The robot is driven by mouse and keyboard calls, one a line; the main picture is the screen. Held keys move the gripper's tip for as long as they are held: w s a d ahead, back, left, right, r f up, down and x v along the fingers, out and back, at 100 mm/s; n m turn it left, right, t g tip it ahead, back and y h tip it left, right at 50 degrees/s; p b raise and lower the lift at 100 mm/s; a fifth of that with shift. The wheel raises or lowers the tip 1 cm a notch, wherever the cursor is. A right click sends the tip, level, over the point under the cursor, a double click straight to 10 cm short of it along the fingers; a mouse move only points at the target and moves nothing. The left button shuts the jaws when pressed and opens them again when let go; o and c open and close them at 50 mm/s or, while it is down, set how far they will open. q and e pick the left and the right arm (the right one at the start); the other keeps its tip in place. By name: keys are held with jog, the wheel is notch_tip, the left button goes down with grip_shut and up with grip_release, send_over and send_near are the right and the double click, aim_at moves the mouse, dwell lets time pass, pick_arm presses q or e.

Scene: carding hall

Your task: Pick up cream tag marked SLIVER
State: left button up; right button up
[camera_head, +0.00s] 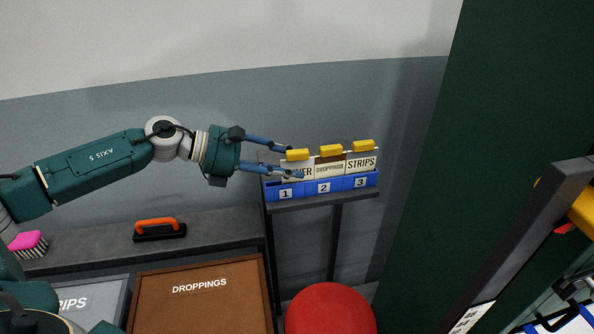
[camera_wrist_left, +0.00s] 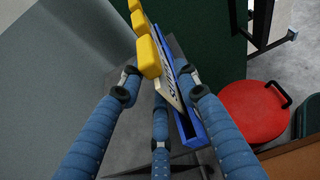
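The cream SLIVER tag (camera_head: 306,171) stands upright in slot 1 of the blue numbered rack (camera_head: 323,187), with a yellow grip (camera_head: 297,155) on top. Only the letters "VER" show; a finger covers the rest. My left gripper (camera_head: 294,162) reaches in from the left, its fingers open on either side of this tag. In the left wrist view, the tag's yellow grip (camera_wrist_left: 148,56) and cream edge (camera_wrist_left: 168,90) lie between the spread blue fingers (camera_wrist_left: 158,92). I cannot tell whether any finger touches it. My right gripper is not in view.
DROPPINGS (camera_head: 330,168) and STRIPS (camera_head: 361,163) tags stand close beside, in slots 2 and 3. A grey wall is behind the rack. A red round lid (camera_head: 331,308) is below. An orange-handled brush (camera_head: 158,229) lies on the ledge, above a brown DROPPINGS bin (camera_head: 200,302).

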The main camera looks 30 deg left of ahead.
pick_arm(q)
jog(key=shift+a, duration=0.15)
jog(key=shift+s+a+r, duration=0.1)
jog(key=shift+s+a, duration=0.2)
jog(key=c, duration=0.3)
jog(key=shift+s+a, duration=0.25)
jog(key=c, duration=0.5)
jog(key=shift+r, duration=0.1)
grip_shut()
jog(key=shift+d, duration=0.1)
jog(key=shift+w+d, duration=0.2)
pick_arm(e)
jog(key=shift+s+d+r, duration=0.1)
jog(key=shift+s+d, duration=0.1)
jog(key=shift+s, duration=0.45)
pick_arm(q)
jog(key=shift+a, duration=0.1)
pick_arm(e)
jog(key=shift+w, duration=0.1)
